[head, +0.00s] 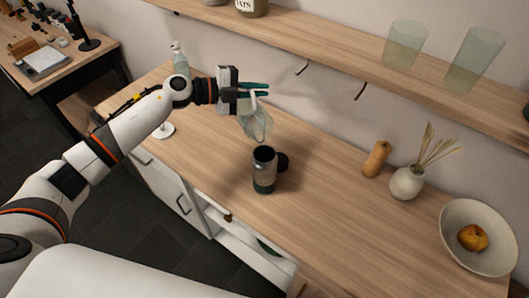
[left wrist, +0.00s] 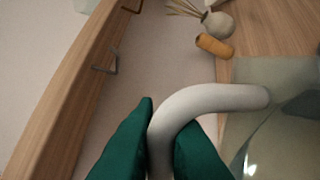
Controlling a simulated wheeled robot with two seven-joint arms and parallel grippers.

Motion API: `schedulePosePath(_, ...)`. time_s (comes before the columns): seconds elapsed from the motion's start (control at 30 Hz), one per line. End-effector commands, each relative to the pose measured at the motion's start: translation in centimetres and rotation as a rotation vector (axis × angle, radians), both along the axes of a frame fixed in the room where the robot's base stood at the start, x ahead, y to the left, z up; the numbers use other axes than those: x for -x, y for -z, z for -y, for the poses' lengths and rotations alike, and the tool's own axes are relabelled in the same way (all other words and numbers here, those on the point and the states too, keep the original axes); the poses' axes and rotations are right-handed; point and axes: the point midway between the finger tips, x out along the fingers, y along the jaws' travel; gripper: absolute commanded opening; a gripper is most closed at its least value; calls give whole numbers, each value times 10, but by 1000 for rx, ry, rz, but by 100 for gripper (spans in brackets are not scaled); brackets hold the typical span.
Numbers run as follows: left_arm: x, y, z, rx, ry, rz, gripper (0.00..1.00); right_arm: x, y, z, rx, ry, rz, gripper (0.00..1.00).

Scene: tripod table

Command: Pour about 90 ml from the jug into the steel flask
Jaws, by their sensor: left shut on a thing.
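The steel flask (head: 264,172) stands upright on the wooden counter, its dark mouth open at the top. My left gripper (head: 262,90) has green fingers and is shut on the handle of the clear jug (head: 257,124). The jug hangs in the air just behind and above the flask and looks tilted, its lower end near the flask's mouth. In the left wrist view the green fingers (left wrist: 163,135) clamp the pale curved handle, and part of the see-through jug (left wrist: 275,135) shows at the right. I cannot make out the liquid level or any stream. My right gripper is not in view.
A dark round piece (head: 282,161) lies right behind the flask. A wooden shaker (head: 377,159), a vase (head: 406,183) with dried stalks and a bowl (head: 450,242) holding fruit stand to the right. A shelf (head: 330,47) with glasses overhangs the back. The counter's front right is clear.

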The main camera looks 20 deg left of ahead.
Motion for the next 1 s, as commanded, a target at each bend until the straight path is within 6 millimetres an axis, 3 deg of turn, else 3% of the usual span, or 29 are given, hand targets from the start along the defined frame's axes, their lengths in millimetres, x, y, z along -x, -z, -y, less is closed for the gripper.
schedulePosePath(1.0,3,-4,3,-18,0,28,0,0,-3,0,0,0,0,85)
